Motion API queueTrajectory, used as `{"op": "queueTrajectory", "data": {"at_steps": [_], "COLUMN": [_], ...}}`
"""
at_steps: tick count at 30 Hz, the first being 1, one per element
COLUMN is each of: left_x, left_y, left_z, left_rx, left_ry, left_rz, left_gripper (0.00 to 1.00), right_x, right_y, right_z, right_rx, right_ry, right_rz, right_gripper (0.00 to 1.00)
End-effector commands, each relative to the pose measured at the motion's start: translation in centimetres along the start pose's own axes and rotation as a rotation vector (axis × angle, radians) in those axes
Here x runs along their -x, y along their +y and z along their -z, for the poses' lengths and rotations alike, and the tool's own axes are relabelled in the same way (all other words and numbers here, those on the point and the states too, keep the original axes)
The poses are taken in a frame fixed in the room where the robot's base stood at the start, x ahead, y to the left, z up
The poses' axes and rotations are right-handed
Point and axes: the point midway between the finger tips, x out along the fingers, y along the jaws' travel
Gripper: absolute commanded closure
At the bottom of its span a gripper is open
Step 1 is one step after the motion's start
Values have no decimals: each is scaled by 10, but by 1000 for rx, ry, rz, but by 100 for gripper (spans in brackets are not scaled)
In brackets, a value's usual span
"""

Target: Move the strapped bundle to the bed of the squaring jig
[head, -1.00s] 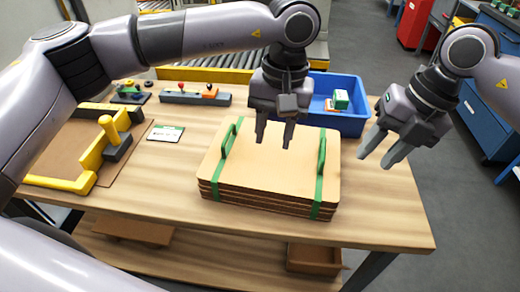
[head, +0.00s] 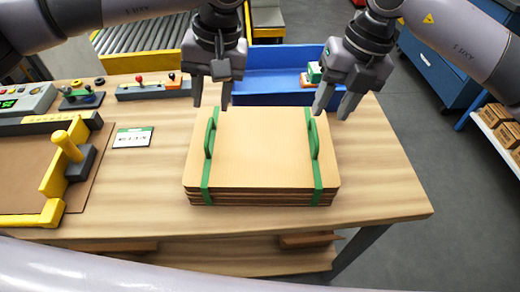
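The strapped bundle (head: 262,150) is a stack of brown cardboard sheets lying flat on the table. It has two green straps, each with a raised loop handle, the left handle (head: 210,135) and the right handle (head: 313,137). My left gripper (head: 211,104) is open and empty above the left handle, its fingers near the bundle's back left corner. My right gripper (head: 334,115) is open and empty, above and slightly right of the right handle. The squaring jig has yellow fences (head: 52,190), a yellow-knobbed clamp (head: 68,146) and a brown bed (head: 22,165) at the left.
A blue bin (head: 270,87) with small boxes stands behind the bundle. A white label card (head: 133,138) lies between jig and bundle. A control box (head: 25,99) and a button bar (head: 155,90) stand at the back left. The table (head: 375,180) is bare at the right.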

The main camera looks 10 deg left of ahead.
Motion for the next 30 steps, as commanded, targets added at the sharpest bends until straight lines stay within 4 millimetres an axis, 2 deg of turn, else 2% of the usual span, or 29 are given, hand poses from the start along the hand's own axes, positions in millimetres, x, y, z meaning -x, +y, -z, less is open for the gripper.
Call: {"op": "queueTrajectory", "data": {"at_steps": [5, 18, 23, 30], "left_x": [-7, -64, -71, -72], "left_y": [0, 0, 0, 0], "left_z": [0, 0, 0, 0], "left_rx": [0, 1, 0, 0], "left_ry": [-2, -1, -1, -1], "left_rz": [1, 0, 0, -1], "left_gripper": [60, 60, 60, 60], "right_x": [-7, -64, -71, -72], "right_y": [0, 1, 0, 0], "right_z": [0, 0, 0, 0], "right_rx": [0, 1, 0, 0], "right_ry": [2, 1, 1, 0], "right_rz": [0, -1, -1, -1], "right_gripper": [61, 61, 61, 61]}}
